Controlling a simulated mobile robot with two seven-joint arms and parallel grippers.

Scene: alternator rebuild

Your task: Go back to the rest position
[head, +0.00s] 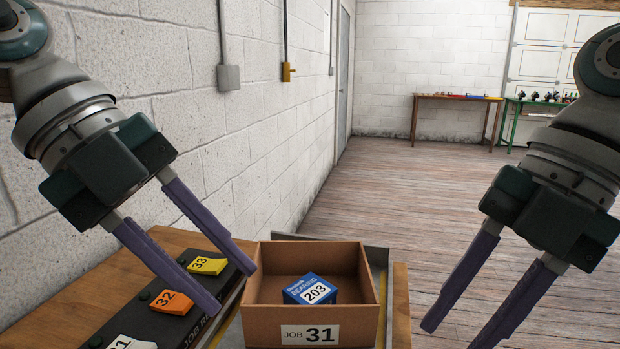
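My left gripper (235,289) is open and empty, its two purple fingers apart. It hangs over the job rack to the left of the cardboard box, and its fingertips overlap the rack in the picture. My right gripper (452,338) is also open and empty, with its purple fingers apart. It hangs to the right of the box, in front of the bare floor. A cardboard box (262,326) marked JOB 31 stands between the grippers. A blue bearing box (311,290) marked 203 lies inside it, touched by neither gripper.
A dark rack (237,259) holds a yellow 33 tag (207,265), an orange 32 tag (167,301) and a white tag (131,342). A wooden bench (457,98) and a green bench (512,118) stand far back. A white block wall (150,120) runs along the left. The wooden floor between is clear.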

